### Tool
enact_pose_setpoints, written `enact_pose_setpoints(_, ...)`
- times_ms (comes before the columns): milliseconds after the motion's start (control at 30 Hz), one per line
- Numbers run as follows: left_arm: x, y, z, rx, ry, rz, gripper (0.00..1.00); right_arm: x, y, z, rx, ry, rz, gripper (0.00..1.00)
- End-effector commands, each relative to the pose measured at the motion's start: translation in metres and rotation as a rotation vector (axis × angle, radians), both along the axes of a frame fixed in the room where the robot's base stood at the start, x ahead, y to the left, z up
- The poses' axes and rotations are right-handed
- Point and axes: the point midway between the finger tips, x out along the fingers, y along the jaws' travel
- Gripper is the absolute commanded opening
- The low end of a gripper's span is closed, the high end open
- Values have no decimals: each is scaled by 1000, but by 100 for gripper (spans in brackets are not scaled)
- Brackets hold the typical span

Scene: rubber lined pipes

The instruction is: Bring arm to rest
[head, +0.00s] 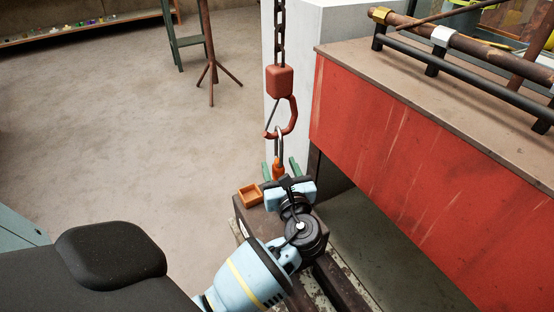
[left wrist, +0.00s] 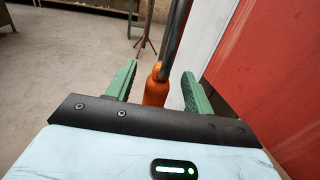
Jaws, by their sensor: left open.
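My left gripper (head: 281,168) is in the lower middle of the head view, at the end of a light-blue and black arm. Its two green fingers stand apart. In the left wrist view the gripper (left wrist: 159,85) is open, with an orange sleeve (left wrist: 156,88) on a grey metal bar (left wrist: 172,40) showing between the fingers. A gap shows on each side of the sleeve. In the head view this orange piece (head: 279,170) hangs below a red hook (head: 291,118). My right gripper is not in view.
A chain (head: 279,40) holds a red block (head: 279,81) above the hook. A red-sided bench (head: 400,160) with pipes on a black rack (head: 460,83) stands at right. A small orange tray (head: 249,195) sits beside my gripper. Open floor (head: 130,130) lies at left.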

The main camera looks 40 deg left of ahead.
Motion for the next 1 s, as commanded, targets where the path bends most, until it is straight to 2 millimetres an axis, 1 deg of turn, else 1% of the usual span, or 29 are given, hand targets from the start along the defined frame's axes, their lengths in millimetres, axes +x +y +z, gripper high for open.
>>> enact_pose_setpoints(33,-6,-8,1,-2,0,0,52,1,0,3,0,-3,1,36)
enact_pose_setpoints(100,-12,-16,1,-2,0,-1,52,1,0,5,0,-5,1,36)
enact_pose_setpoints(300,-25,-33,1,-1,-2,0,52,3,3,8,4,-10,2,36)
enact_pose_setpoints(467,-28,-37,1,0,-2,0,52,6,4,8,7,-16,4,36)
enact_pose_setpoints(800,-30,-36,-1,-8,-2,1,52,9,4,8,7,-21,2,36)
enact_pose_setpoints(867,-35,-35,-8,-32,-3,4,52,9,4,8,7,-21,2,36)
enact_pose_setpoints(967,-55,-29,-34,-143,-14,18,52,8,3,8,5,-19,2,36)
enact_pose_setpoints(1000,-68,-26,-49,-212,-23,32,52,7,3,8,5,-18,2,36)
